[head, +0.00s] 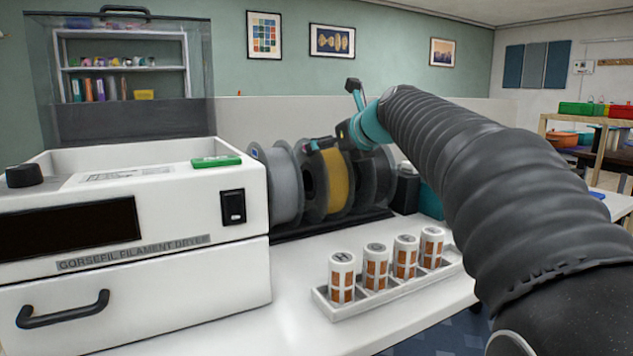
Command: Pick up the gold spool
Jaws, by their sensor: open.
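The gold spool (338,184) stands upright on its edge in a row of spools on a dark rack, on the white worktop behind the tray. Its yellow winding shows between dark flanges. My gripper (324,143) is at the top of the row, close over the gold spool's upper edge, and partly covers it. The gripper is open. I cannot tell whether its fingers touch the spool or how they sit around its flanges.
A grey spool (280,187) and dark spools stand beside it on the rack (300,232). A white filament dryer (135,235) with a raised clear lid is at left. A tray (385,295) of several labelled canisters is in front. Worktop between dryer and tray is clear.

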